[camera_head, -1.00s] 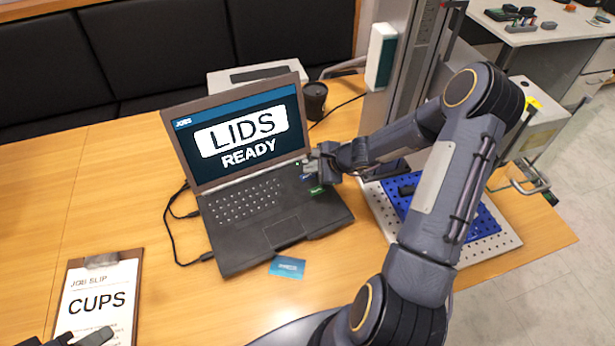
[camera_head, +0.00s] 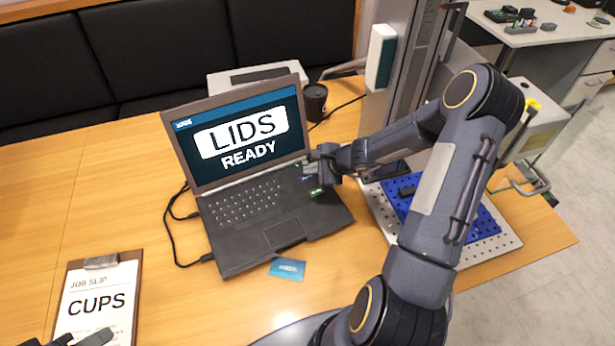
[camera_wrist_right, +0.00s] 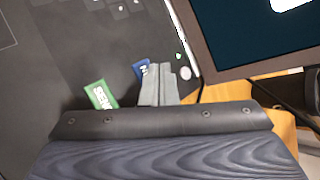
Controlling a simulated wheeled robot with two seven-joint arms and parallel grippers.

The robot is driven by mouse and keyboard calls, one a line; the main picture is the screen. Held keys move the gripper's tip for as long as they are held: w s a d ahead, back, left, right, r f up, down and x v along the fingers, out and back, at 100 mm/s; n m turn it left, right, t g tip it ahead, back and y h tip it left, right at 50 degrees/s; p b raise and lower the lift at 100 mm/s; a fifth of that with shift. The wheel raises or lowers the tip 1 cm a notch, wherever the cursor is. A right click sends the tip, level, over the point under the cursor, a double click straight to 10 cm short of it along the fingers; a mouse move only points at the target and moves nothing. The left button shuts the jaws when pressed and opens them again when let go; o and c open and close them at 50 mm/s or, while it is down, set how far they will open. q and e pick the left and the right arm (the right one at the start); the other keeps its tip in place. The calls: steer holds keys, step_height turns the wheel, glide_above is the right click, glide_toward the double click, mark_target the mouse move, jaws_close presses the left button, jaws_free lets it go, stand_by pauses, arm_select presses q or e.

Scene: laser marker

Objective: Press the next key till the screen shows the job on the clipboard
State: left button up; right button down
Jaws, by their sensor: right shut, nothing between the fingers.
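The laptop (camera_head: 265,235) stands open on the table, and its screen (camera_head: 240,138) reads "LIDS READY". The clipboard (camera_head: 97,300) at the lower left holds a slip that reads "JOB SLIP" and "CUPS". My right gripper (camera_head: 314,168) is over the right side of the keyboard deck. In the right wrist view my right gripper (camera_wrist_right: 158,86) is shut and empty, its tips over a blue key (camera_wrist_right: 141,68), which they partly hide. I cannot tell if they touch it. A green key (camera_wrist_right: 101,95) lies beside it. My left gripper (camera_head: 82,338) shows only partly at the lower left edge.
A blue card (camera_head: 287,268) lies in front of the laptop. A dark cup (camera_head: 314,100) stands behind it. A blue perforated plate (camera_head: 478,222) on a pale base and a tall grey column are to the right. Cables run left of the laptop.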

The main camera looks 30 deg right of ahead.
mark_target(311, 178)
stand_by(0.7)
steer(key=shift+f+b, duration=0.4)
steer(key=shift+b, duration=0.25)
steer(key=shift+f+b, duration=0.35)
steer(key=shift+b, duration=0.15)
stand_by(0.3)
steer(key=shift+r, duration=0.1)
steer(key=shift+r+p, duration=0.55)
steer(key=shift+r, duration=0.15)
step_height(311, 178, up, 5)
steer(key=p, duration=0.4)
stand_by(0.3)
